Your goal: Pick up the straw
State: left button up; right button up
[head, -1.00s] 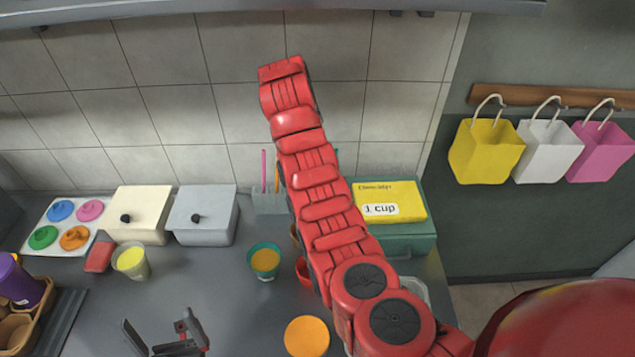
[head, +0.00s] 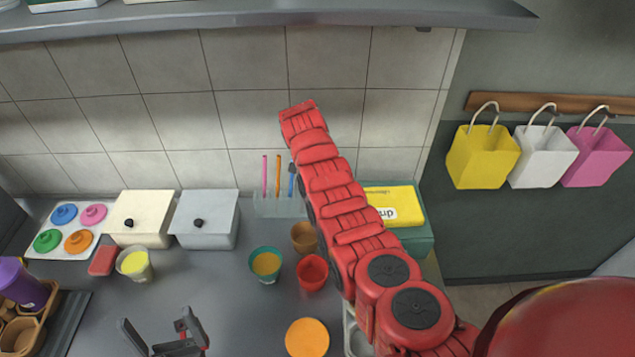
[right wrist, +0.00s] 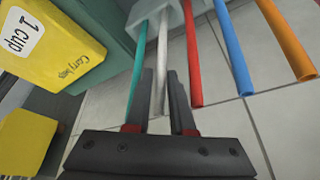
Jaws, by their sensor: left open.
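Several coloured straws stand in a pale holder (head: 266,206) against the back wall. In the head view a pink straw (head: 264,172), an orange straw (head: 277,174) and a blue straw (head: 291,182) show; my right arm hides the others. The right wrist view shows green (right wrist: 137,68), white (right wrist: 158,60), red (right wrist: 192,60), blue (right wrist: 230,50) and orange (right wrist: 287,40) straws. My right gripper (right wrist: 162,85) has its fingers on either side of the white straw, with a narrow gap visible. My left gripper (head: 162,332) is open and empty above the counter's front.
Cups stand mid-counter: teal (head: 266,265), brown (head: 304,238) and red (head: 312,272). An orange disc (head: 307,338) lies in front. Cream (head: 140,218) and grey (head: 204,220) lidded boxes stand left. A yellow box (head: 395,205) is beyond my right arm. Bags (head: 482,156) hang at right.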

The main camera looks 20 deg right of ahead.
jog(key=shift+w+f, duration=0.1)
jog(key=shift+f, duration=0.1)
jog(key=shift+c, duration=0.4)
grip_shut()
dwell(1.0)
